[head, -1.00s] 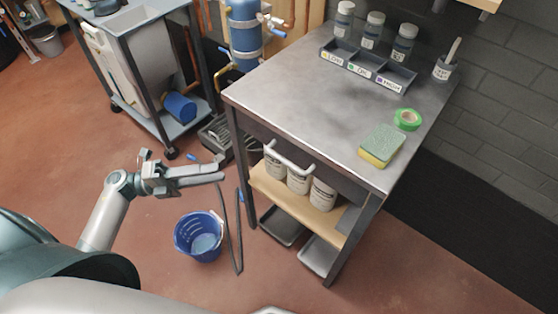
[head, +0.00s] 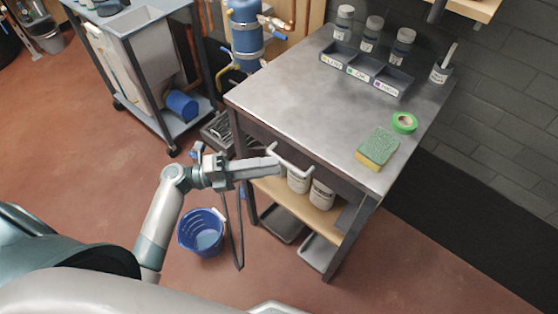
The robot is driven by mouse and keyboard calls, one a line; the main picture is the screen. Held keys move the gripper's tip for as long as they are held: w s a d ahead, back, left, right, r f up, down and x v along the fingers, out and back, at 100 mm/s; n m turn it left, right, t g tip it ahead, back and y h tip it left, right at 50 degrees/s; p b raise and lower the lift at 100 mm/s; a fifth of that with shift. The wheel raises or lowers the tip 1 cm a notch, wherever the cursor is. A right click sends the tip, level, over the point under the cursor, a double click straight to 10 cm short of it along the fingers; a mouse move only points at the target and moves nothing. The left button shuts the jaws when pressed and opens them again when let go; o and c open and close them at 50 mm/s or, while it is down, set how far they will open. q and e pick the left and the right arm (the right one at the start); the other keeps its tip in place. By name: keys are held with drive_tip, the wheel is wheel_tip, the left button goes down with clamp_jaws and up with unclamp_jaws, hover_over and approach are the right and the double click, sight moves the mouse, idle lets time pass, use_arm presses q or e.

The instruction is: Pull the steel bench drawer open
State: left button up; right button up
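The steel bench (head: 290,90) stands right of centre, with a dark drawer front under its top. The drawer's pale bar handle (head: 291,160) sticks out from the bench's front left side. The drawer looks shut. My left gripper (head: 276,164) is at the left end of the handle, its fingers pointing right and overlapping the handle in the picture. The fingers look open; whether they touch the bar I cannot tell. My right gripper is out of view.
On the bench are a sponge (head: 377,148), green tape (head: 404,122) and a labelled tray (head: 365,73) with bottles behind. White tubs (head: 321,194) stand on the wooden shelf below. A blue bucket (head: 201,232) is on the floor under my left arm. A cart (head: 160,70) stands at left.

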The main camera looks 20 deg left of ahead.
use_arm(q)
drive_tip(key=shift+x, duration=1.6)
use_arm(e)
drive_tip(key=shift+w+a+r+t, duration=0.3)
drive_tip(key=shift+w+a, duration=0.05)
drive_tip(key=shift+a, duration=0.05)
use_arm(q)
drive_tip(key=shift+c, duration=0.3)
clamp_jaws()
drive_tip(key=shift+s, duration=0.1)
drive_tip(key=s+a, duration=0.4)
drive_tip(key=s, duration=0.8)
drive_tip(key=s+a+p, duration=0.1)
drive_tip(key=s+a, duration=0.4)
drive_tip(key=s, duration=0.8)
drive_tip(key=shift+s, duration=0.2)
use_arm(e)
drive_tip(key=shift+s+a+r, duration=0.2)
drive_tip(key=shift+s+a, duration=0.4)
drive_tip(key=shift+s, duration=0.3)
use_arm(q)
drive_tip(key=shift+a, duration=0.15)
